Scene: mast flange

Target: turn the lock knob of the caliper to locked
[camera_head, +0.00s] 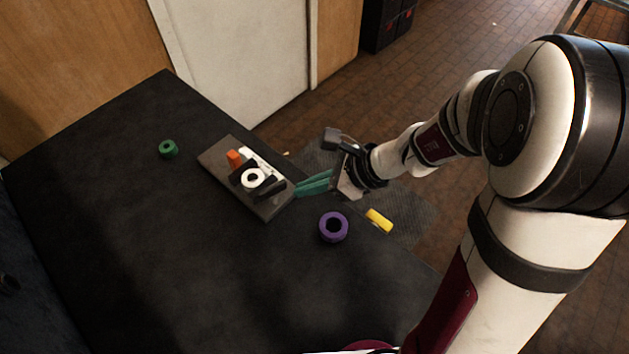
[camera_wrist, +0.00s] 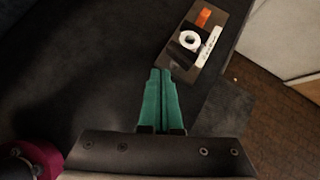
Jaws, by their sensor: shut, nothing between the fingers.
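The caliper fixture is a dark grey board (camera_head: 222,158) lying on the black table, with black blocks and a white scale bar on it. A white ring-shaped dial (camera_head: 253,179) sits on it, and an orange piece (camera_head: 234,159) stands near its far end. In the wrist view the white ring (camera_wrist: 190,40), the orange piece (camera_wrist: 203,18) and the white bar (camera_wrist: 208,46) show too. I cannot tell which part is the lock knob. My gripper (camera_head: 299,188) has green fingers, shut and empty, at the near right end of the board. Its fingertips (camera_wrist: 160,71) point toward the board.
A purple ring (camera_head: 333,227) and a yellow block (camera_head: 379,220) lie on the table near my gripper. A green ring (camera_head: 168,149) lies at the far left. The table's left and front parts are clear. A white door (camera_head: 235,50) stands behind the table.

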